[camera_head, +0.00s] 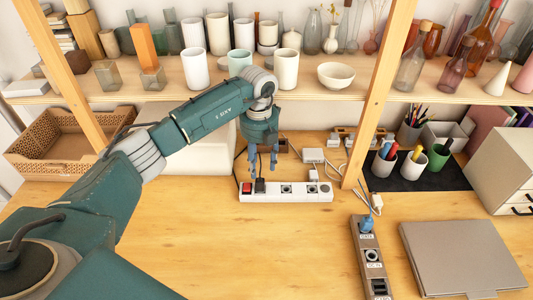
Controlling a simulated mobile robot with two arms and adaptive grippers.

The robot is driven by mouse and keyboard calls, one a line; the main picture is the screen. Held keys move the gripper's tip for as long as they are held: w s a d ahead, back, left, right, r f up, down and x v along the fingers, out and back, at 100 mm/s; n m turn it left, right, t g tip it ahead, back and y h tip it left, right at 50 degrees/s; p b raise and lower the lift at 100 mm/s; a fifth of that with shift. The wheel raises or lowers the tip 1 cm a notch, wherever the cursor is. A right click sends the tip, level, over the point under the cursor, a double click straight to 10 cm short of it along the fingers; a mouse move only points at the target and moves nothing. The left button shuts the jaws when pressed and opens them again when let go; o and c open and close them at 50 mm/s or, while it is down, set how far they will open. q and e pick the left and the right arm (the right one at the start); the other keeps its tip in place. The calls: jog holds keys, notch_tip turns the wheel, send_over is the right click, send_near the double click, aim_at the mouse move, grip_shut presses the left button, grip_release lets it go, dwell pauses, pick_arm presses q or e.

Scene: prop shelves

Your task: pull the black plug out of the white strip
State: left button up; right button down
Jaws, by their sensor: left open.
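The white strip (300,197) lies across the wooden table, with a red switch at its left end. The black plug (260,186) stands in the strip near that switch, with a dark cable beside it. My left gripper (263,172) points down with its blue fingers apart and empty, just above and around the plug's position in the picture. I cannot tell how much height lies between the fingertips and the plug. Another plug, white, sits near the strip's right end. My right gripper is not in view.
A grey strip (368,262) with a blue plug (366,225) lies to the right, beside a closed laptop (461,257). A shelf post (367,110) stands right of my gripper. Cups and vases fill the shelf above.

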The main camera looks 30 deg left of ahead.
aim_at(260, 178)
pick_arm(q)
jog(key=shift+s+f, duration=0.1)
jog(key=shift+f, duration=0.15)
jog(key=shift+s+f+p, duration=0.15)
jog(key=shift+f+p, duration=0.15)
jog(key=shift+f, duration=0.05)
notch_tip(260, 178, down, 5)
jog(key=shift+r+p, duration=0.1)
jog(key=shift+p, duration=0.6)
jog(key=shift+f, duration=0.6)
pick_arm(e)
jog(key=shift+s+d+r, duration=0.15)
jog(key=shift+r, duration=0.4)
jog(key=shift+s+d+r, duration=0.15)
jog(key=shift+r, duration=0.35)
pick_arm(q)
grip_shut()
jog(key=c, duration=0.7)
grip_release()
jog(key=shift+r, duration=0.1)
grip_shut()
